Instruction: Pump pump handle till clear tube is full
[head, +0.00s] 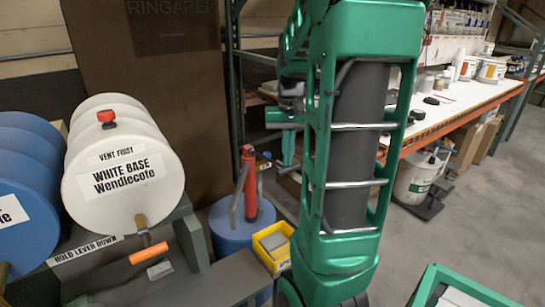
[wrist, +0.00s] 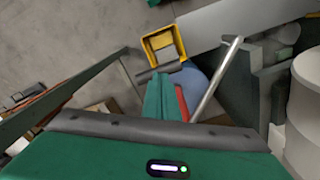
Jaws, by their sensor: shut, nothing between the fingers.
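A red hand pump (head: 248,178) stands upright on a blue drum (head: 232,235) left of my arm. Its grey pump handle (head: 238,196) slants down along the pump's left side. In the wrist view the pump (wrist: 182,103) is mostly hidden behind my gripper (wrist: 158,82), and the handle (wrist: 216,80) slants up to the right of it. In the head view my gripper (head: 287,160) is just right of the pump. It is shut and empty, apart from the handle. I cannot make out the clear tube or its level.
A white barrel (head: 110,225) with a tap and orange lever (head: 148,254) lies on a stand at the left, beside a blue barrel (head: 25,230).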

